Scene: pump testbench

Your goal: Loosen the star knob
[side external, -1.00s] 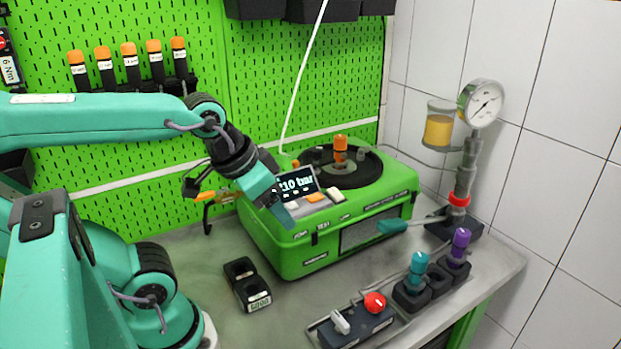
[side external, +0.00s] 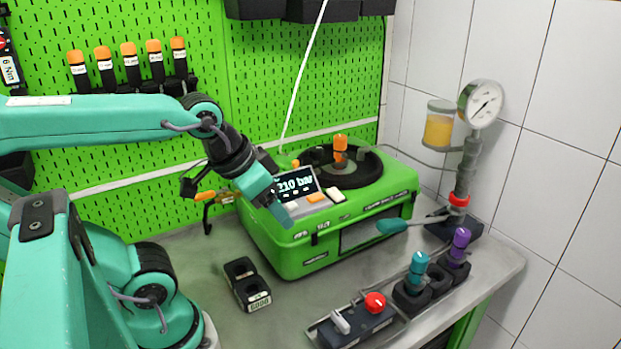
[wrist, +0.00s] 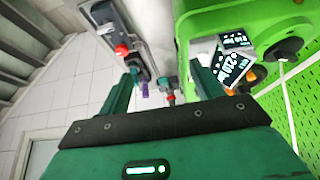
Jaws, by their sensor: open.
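No knob shows a clear star shape, so I cannot tell which one is the star knob. An orange knob (side external: 340,146) stands upright on the black disc on top of the green pump unit (side external: 300,262). A red knob (side external: 375,302) sits on the dark switch box at the front; it also shows in the wrist view (wrist: 122,50). My gripper (side external: 282,216) points down in front of the unit's display, left of the orange knob and apart from it. In the wrist view its two teal fingers (wrist: 163,84) are spread with nothing held between them.
The display (side external: 295,184) reads 210 bar. Teal (side external: 418,265) and purple (side external: 460,245) knobs stand in black holders at the right. A pressure gauge (side external: 482,103) rises behind them. A small black block (side external: 246,284) lies left of the unit, with bare bench around it.

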